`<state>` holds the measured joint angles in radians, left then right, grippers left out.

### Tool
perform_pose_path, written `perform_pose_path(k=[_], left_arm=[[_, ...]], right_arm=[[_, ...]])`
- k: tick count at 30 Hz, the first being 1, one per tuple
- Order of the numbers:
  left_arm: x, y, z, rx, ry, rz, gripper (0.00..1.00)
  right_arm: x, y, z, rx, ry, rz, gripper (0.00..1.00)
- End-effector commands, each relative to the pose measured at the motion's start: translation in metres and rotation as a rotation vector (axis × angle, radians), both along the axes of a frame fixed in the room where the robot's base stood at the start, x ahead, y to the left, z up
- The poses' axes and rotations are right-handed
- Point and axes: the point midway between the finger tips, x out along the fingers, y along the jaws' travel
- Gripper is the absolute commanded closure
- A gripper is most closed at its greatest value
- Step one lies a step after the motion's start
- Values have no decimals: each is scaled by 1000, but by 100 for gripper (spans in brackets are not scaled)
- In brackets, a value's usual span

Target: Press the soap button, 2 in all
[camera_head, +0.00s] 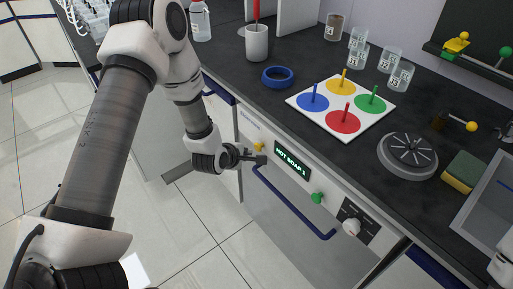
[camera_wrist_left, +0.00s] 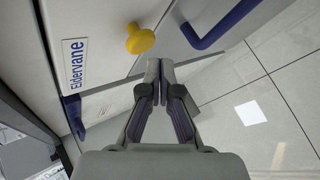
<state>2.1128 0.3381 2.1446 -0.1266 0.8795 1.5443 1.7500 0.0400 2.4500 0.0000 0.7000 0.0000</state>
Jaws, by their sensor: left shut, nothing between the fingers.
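The dishwasher-like front panel has a small display (camera_head: 292,161) that reads "HOT SOAP 1". A yellow button (camera_head: 258,147) sticks out left of the display, and a green button (camera_head: 317,197) sits right of it. No label tells which is the soap button. My left gripper (camera_head: 262,160) is shut and empty, just in front of the panel by the yellow button. In the left wrist view the yellow button (camera_wrist_left: 140,38) lies beyond and slightly left of the shut fingertips (camera_wrist_left: 160,68), with a visible gap. My right gripper is out of view.
A blue handle (camera_head: 295,205) runs across the door below the panel, close to my left gripper. A white dial (camera_head: 351,227) sits further right. The dark counter above holds a colored peg board (camera_head: 325,121), a blue ring (camera_head: 278,76) and a round grey device (camera_head: 408,157).

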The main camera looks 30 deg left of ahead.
Motion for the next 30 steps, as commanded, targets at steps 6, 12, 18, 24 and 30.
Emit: perform_pose_path(k=[6,12,18,24,30], left_arm=[[-20,8,1,-2,2,2,100],[-38,16,1,-3,3,3,100],[-44,18,0,-1,0,1,100],[-43,18,0,-1,0,1,100],[-43,18,0,-1,0,1,100]], right_arm=[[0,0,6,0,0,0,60],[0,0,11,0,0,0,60],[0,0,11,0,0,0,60],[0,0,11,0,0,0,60],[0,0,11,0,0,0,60]])
